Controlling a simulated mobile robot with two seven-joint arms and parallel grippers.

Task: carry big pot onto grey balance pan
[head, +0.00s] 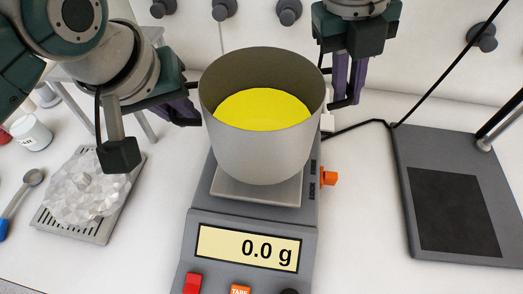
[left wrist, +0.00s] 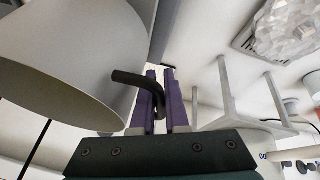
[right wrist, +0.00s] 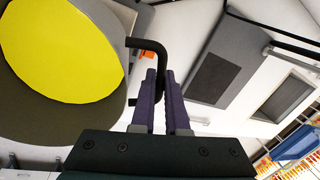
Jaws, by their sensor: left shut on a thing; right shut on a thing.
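The big pot (head: 262,152) is light grey with yellow contents (head: 262,108). In the head view it is upright over the grey balance pan (head: 235,190), covering the pan's back part. A gap between them cannot be judged; the display (head: 247,247) reads 0.0 g. My left gripper (head: 185,108) is shut on the pot's left dark handle, which shows in the left wrist view (left wrist: 135,79). My right gripper (head: 345,95) is shut on the other handle, seen bent between its fingers in the right wrist view (right wrist: 152,46).
A perforated metal tray with a faceted clear piece (head: 88,187) lies left of the balance (head: 200,215). A spoon (head: 22,190) and a white jar (head: 30,132) are at far left. A dark stand base (head: 490,180) with a rod is at right.

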